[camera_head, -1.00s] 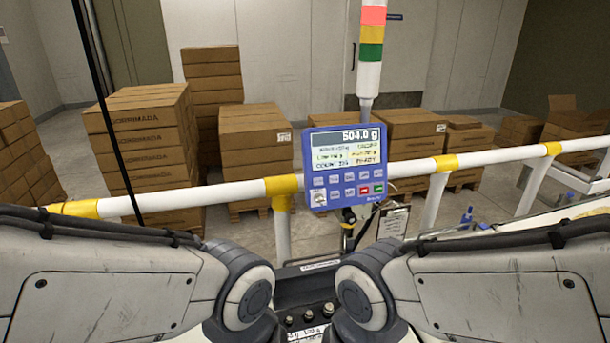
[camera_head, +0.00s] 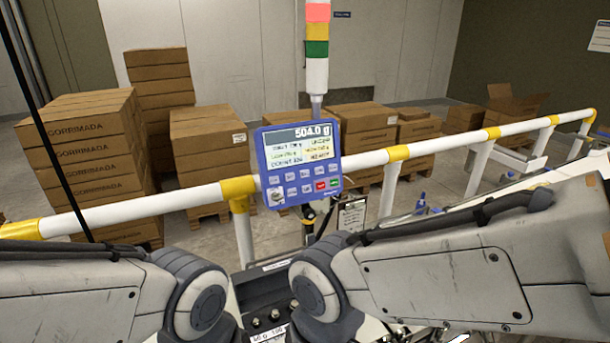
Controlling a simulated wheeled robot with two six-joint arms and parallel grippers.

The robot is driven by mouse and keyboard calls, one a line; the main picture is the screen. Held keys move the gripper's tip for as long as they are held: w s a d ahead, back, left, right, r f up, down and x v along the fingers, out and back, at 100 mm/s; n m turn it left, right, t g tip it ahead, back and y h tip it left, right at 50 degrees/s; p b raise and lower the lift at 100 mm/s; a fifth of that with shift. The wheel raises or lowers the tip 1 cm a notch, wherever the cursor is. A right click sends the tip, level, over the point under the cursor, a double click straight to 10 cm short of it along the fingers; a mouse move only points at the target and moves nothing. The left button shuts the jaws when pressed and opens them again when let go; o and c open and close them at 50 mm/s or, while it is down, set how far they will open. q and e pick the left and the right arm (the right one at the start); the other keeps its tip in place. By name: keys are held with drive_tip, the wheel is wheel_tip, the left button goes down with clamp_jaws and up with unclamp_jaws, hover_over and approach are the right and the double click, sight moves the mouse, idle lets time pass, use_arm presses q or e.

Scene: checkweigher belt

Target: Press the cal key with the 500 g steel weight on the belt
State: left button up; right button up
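The blue indicator panel (camera_head: 299,164) is mounted at the rail in the middle of the head view. Its screen (camera_head: 300,145) reads 504.0 g on the top line. Two rows of small keys, one red and one green among them, sit below the screen; their labels are too small to read, so I cannot tell which is cal. The steel weight and the belt surface under it are not clearly visible. Both of my arms come in low from the sides, but neither gripper shows.
A white rail with yellow joints (camera_head: 239,186) runs across behind the panel. A signal tower (camera_head: 317,45) stands above it. Stacked cartons (camera_head: 95,150) fill the floor behind. A clipboard (camera_head: 351,214) hangs below the panel. Small weights (camera_head: 265,320) sit low in the middle.

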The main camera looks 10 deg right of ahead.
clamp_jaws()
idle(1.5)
